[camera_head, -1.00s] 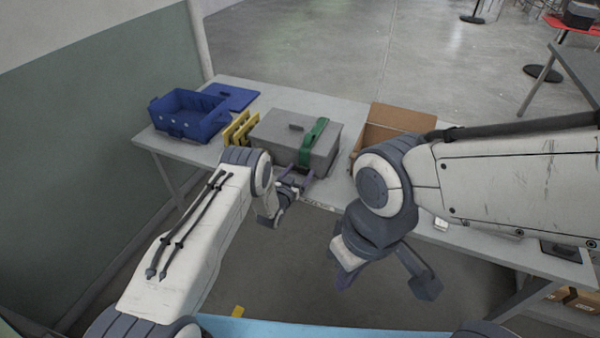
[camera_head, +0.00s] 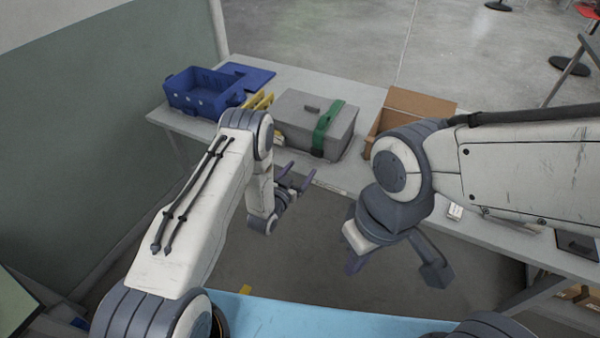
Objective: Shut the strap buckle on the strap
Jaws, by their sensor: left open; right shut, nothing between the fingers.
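A green strap (camera_head: 325,126) runs over the lid and down the front of a grey box (camera_head: 291,126) on the table. A small dark piece, perhaps the strap buckle (camera_head: 318,152), shows low on the box front at the strap's lower end. It is too small to tell whether it is open or shut. My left gripper (camera_head: 297,176) is open and empty, in front of the box and the table's front edge, apart from the strap. My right gripper (camera_head: 355,265) is shut and empty, low in front of the table, well away from the box.
A blue crate (camera_head: 203,104) and a blue flat panel (camera_head: 250,75) are at the table's left. A yellow rack (camera_head: 259,100) stands beside the grey box. An open cardboard box (camera_head: 420,103) stands to its right. A narrow bare strip of table (camera_head: 335,182) lies before the box.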

